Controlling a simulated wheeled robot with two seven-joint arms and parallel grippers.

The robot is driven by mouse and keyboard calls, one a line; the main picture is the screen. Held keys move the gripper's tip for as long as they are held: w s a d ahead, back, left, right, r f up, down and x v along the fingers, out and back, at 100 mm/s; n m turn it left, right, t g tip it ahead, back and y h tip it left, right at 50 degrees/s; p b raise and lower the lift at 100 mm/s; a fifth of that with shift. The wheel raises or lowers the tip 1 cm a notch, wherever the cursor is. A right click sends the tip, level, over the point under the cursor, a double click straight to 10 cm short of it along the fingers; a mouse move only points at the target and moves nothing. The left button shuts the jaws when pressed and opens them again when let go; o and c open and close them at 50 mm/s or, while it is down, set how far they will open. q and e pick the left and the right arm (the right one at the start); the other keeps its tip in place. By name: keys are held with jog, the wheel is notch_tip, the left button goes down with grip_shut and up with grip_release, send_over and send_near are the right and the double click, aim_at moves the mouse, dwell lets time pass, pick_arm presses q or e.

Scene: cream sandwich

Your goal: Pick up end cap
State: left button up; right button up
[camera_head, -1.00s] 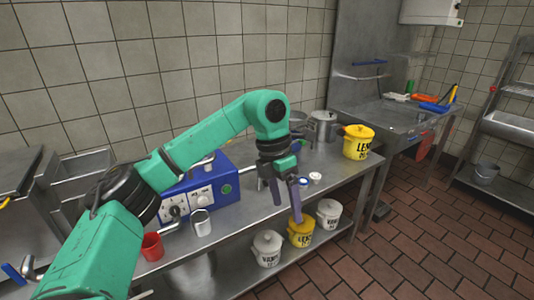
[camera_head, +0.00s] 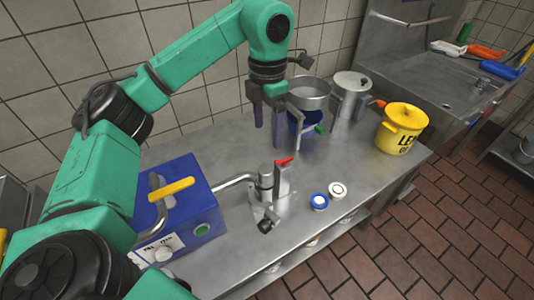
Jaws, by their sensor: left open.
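Two small round parts lie near the front edge of the steel counter: a blue ring with a white centre (camera_head: 319,201) and a white ring-shaped part (camera_head: 337,189). Either could be the end cap; I cannot tell which from this view. My left gripper (camera_head: 268,136) hangs above the counter, fingers pointing down, open and empty. It is behind and to the left of the two round parts, apart from them. My right gripper is not in view.
A blue machine (camera_head: 180,200) with a metal spout assembly and red lever (camera_head: 284,161) stands left of the round parts. A steel pot (camera_head: 308,96), a lidded pot (camera_head: 350,98) and a yellow lidded bucket (camera_head: 401,130) stand behind. Counter (camera_head: 365,165) between is clear.

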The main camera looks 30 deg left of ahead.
pick_arm(q)
jog(key=p, duration=0.1)
send_over(266, 169)
jog(key=f, duration=0.3)
jog(key=s+f, duration=0.1)
jog(key=f, duration=0.1)
jog(key=shift+d+f, duration=0.1)
jog(key=shift+d, duration=0.25)
jog(key=f, duration=0.1)
jog(key=w+f, duration=0.1)
jog(key=shift+a+f+p, duration=0.35)
jog(key=shift+p, duration=0.05)
notch_tip(266, 169, down, 4)
jog(key=shift+s+f+p, duration=0.15)
jog(key=shift+p, duration=0.75)
jog(key=shift+f, duration=0.35)
jog(key=shift+c, duration=0.3)
grip_shut()
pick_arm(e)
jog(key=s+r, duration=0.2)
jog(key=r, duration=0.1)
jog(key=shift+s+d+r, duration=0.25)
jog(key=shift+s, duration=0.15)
